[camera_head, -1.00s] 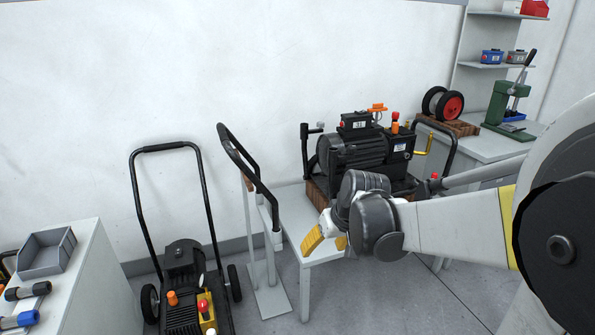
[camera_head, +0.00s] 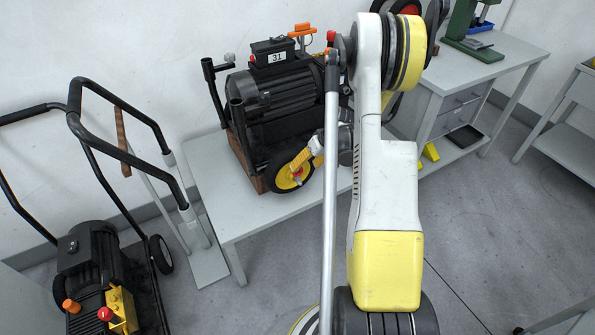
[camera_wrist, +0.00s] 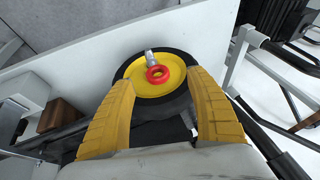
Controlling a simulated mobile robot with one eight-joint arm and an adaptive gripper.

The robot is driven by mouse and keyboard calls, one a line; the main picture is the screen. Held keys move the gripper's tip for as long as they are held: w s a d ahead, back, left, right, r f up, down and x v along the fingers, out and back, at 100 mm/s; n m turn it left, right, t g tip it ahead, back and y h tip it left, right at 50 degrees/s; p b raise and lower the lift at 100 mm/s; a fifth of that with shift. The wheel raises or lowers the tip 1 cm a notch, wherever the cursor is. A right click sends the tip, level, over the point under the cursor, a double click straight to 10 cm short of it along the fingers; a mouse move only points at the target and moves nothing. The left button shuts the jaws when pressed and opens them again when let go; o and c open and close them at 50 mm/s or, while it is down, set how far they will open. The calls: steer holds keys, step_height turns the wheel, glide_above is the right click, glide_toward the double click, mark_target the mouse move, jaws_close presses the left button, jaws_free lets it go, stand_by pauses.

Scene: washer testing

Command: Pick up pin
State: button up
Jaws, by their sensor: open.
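The pin (camera_wrist: 156,71), with a red ring and a grey metal end, sits at the hub of a yellow wheel (camera_wrist: 139,86) with a black tyre in the wrist view. My gripper (camera_wrist: 161,78) is open, its yellow ribbed fingers spread on either side of the pin with nothing between them gripped. In the head view the yellow wheel (camera_head: 284,180) is on the front of the black motor machine (camera_head: 279,104) on the table. My gripper (camera_head: 303,158) is right at this wheel; the pin is too small to make out there.
The machine stands on a light grey table (camera_head: 225,205). A black handle frame (camera_head: 128,155) and a second machine on wheels (camera_head: 90,265) stand at left. A workbench with drawers (camera_head: 458,112) is at right. Open floor lies in front.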

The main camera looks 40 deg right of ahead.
mark_target(299, 171)
steer(key=b+x, duration=0.1)
steer(key=x, duration=0.1)
steer(key=b+x, duration=0.1)
steer(key=x, duration=0.2)
steer(key=b+x, duration=0.1)
steer(key=x, duration=0.1)
steer(key=shift+w+d+f+b, duration=0.25)
steer(key=shift+w+d+b, duration=0.1)
steer(key=shift+w, duration=0.05)
steer(key=shift+r, duration=0.1)
steer(key=c, duration=1)
